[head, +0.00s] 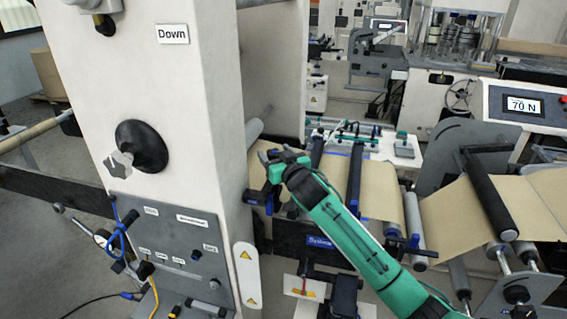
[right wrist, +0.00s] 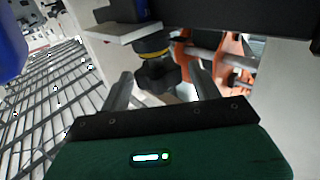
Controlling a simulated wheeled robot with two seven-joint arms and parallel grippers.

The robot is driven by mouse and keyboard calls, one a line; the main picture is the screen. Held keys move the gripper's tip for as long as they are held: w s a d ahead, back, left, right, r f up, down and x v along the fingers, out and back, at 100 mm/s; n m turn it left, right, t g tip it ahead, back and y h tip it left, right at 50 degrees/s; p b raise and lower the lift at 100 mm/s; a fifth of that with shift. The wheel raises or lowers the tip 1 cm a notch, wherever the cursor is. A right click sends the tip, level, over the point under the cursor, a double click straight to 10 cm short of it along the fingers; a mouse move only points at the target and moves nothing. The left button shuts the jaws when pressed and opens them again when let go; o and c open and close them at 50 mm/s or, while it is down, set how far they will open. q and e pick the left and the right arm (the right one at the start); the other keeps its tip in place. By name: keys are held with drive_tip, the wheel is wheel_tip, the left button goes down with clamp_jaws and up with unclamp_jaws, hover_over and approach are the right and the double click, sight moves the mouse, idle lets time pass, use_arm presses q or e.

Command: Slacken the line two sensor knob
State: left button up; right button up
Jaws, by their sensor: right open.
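A dark lobed knob (right wrist: 157,78) with a yellow ring above it shows in the right wrist view, under a pale plate. It appears between the two grey fingers of my right gripper (right wrist: 163,88), which is open with gaps on both sides. I cannot tell if the knob is fully within their depth. In the head view my right gripper (head: 268,158), at the end of the green arm, is beside the white column, by blue and black fittings. The knob is not distinguishable there, and no label shows which line it belongs to. My left gripper is out of view.
The white column (head: 205,130) with a "Down" label (head: 172,34) stands at left, bearing a grey star knob (head: 118,163). Kraft web (head: 450,215) and a dark roller (head: 490,195) lie to the right. In the right wrist view, orange parts (right wrist: 190,60) are behind the knob.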

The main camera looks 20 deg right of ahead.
drive_tip(key=s+d+b, duration=0.1)
drive_tip(key=s+b, duration=0.3)
drive_tip(key=s, duration=0.9)
drive_tip(key=shift+s+d+b, duration=0.2)
drive_tip(key=shift+d+b, duration=0.15)
